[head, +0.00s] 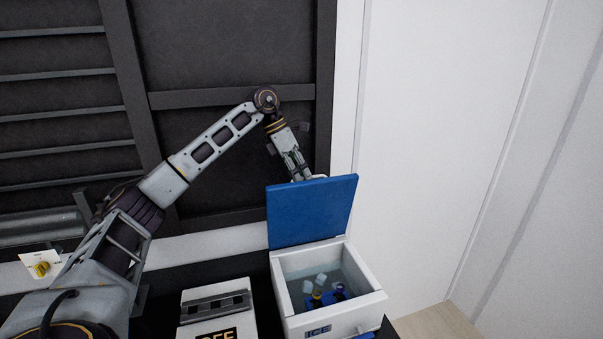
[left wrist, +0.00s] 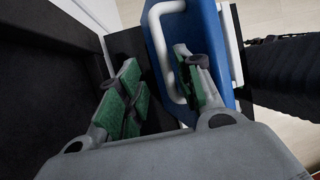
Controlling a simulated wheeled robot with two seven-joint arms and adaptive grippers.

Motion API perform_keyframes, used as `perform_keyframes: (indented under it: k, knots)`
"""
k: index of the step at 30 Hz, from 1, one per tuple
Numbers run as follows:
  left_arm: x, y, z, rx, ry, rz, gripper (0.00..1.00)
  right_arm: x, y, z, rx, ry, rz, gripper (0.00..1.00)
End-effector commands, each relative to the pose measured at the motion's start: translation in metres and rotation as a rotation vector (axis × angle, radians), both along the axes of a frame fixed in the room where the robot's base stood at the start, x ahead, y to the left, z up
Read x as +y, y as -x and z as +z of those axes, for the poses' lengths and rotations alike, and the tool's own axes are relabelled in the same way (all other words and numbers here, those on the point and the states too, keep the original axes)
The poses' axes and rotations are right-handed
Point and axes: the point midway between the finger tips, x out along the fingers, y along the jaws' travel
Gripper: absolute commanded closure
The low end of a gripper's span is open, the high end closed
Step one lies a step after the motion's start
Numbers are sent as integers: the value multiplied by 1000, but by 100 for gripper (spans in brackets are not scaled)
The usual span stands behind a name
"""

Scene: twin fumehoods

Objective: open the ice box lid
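The ice box (head: 372,306) is a white box with an "ICE" label at the lower right of the head view. Its blue lid (head: 312,212) stands raised, roughly upright, at the back edge, and the inside is exposed. The lid (left wrist: 213,50) also shows in the left wrist view, with a white loop handle (left wrist: 157,40). My left gripper (head: 303,177) is at the lid's top edge, its tips partly hidden behind it. In the left wrist view its fingers (left wrist: 157,62) are apart, one on each side of the handle's bar. Contact is unclear. My right gripper is out of view.
Inside the box are pale ice cubes (head: 321,279) and small items with coloured caps (head: 317,295). A white labelled box (head: 216,312) stands to the left. A dark panelled wall is behind, and a white wall (head: 430,150) is at the right.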

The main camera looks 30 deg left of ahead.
Motion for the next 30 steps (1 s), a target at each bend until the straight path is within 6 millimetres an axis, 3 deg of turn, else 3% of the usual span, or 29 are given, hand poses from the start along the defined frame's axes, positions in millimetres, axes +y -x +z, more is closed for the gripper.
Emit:
perform_keyframes:
  k: [1,11,30]
  knots:
    - [6,3,-11,27,-17,3,68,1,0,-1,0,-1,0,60]
    - [8,4,-3,24,-15,5,68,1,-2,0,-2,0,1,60]
    - [29,14,76,4,-7,1,68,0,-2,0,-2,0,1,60]
